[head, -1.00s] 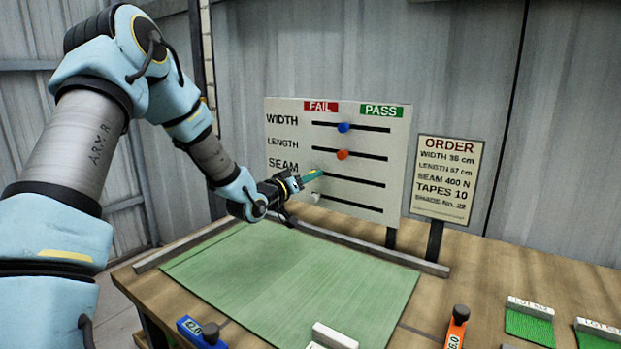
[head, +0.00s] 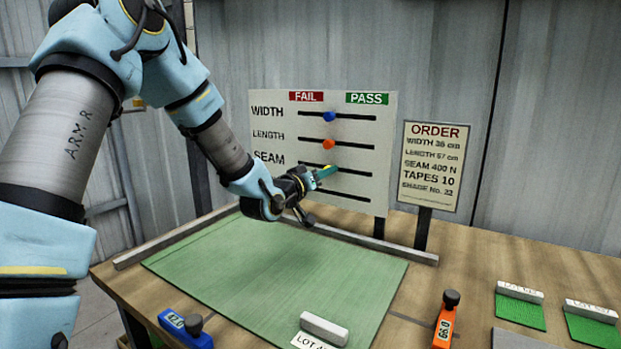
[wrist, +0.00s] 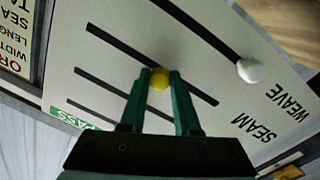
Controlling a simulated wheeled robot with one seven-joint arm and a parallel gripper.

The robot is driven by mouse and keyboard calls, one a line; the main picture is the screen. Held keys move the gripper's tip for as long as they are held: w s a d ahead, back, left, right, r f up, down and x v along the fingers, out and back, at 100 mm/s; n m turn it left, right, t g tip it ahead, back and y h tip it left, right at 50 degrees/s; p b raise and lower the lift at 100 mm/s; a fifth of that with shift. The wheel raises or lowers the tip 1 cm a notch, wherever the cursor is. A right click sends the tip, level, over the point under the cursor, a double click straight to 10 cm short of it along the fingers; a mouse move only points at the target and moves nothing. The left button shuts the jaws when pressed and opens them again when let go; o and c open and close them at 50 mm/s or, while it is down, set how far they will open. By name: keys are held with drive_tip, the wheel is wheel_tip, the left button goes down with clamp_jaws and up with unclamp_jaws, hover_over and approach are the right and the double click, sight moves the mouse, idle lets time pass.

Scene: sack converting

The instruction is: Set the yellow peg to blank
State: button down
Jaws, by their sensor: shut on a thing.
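The board (head: 385,150) stands upright with FAIL on its left, PASS on its right and several slots. The yellow peg (wrist: 159,82) shows in the wrist view between my fingertips, on the SEAM slot near its middle. My gripper (head: 330,170) is shut on it, fingers pointing at the board. In the head view the fingers hide the yellow peg. A blue peg (head: 330,116) sits near the middle of the WIDTH slot and an orange peg (head: 328,143) near the middle of the LENGTH slot. In the wrist view a white peg (wrist: 250,70) sits toward the fail end of the WEAVE slot.
An order card (head: 432,165) stands right of the board. A green mat (head: 270,270) lies in front, with a white block (head: 324,328) on its near edge. A blue gauge (head: 185,328), an orange gauge (head: 445,320) and green swatches (head: 520,308) lie on the bench.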

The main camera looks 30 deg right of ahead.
drive_tip(key=c, duration=0.6)
unclamp_jaws()
drive_tip(key=b+v, duration=0.2)
drive_tip(key=v, duration=0.8)
drive_tip(key=shift+s+a+b, duration=0.2)
drive_tip(key=shift+a+b, duration=0.1)
drive_tip(key=shift+a, duration=0.05)
